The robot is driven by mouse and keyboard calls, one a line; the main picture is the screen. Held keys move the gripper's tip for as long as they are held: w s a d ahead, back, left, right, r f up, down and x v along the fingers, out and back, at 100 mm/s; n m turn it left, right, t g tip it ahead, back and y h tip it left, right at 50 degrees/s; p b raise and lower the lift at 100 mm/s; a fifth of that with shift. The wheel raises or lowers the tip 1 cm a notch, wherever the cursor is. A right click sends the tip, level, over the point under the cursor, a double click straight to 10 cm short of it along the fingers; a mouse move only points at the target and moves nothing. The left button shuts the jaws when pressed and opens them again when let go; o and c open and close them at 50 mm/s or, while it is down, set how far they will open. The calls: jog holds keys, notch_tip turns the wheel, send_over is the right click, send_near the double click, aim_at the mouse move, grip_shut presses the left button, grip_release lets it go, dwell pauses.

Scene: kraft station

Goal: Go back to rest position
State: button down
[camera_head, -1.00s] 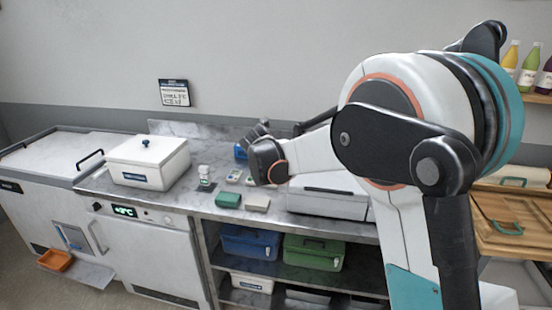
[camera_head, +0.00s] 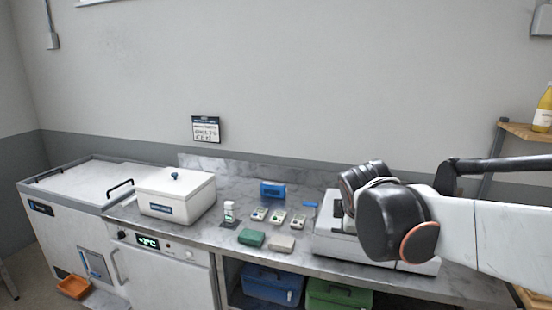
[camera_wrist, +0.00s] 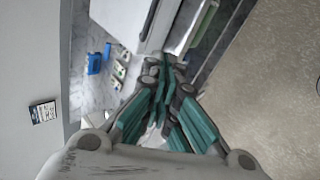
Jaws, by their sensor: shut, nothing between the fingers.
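My gripper (camera_wrist: 165,72) shows in the wrist view with its teal and grey fingers closed together and nothing between them. In the head view my arm reaches in from the right, and its black wrist end is over the white machine (camera_head: 340,238) on the counter. The fingers themselves are hidden or cannot be made out there. In the wrist view the fingertips overlap the edge of the counter and part of the white machine (camera_wrist: 120,18); I cannot tell the height above them.
A white lidded box (camera_head: 176,196), a small white bottle (camera_head: 229,210), a blue case (camera_head: 272,191), several small devices, a green block (camera_head: 251,238) and a beige block (camera_head: 281,243) stand on the marble counter (camera_head: 310,195). Blue (camera_head: 270,285) and green (camera_head: 335,295) bins sit below. Bottle shelf (camera_head: 525,130) at right.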

jog(key=s+d+f+m+y+b, duration=0.1)
jog(key=s+f+m, duration=0.3)
jog(key=s+m, duration=0.4)
jog(key=s+f+m+g+y+b, duration=0.1)
jog(key=s+f+m, duration=0.4)
jog(key=s, duration=1)
jog(key=m, duration=0.3)
jog(key=shift+s+d, duration=0.25)
jog(key=shift+d, duration=0.15)
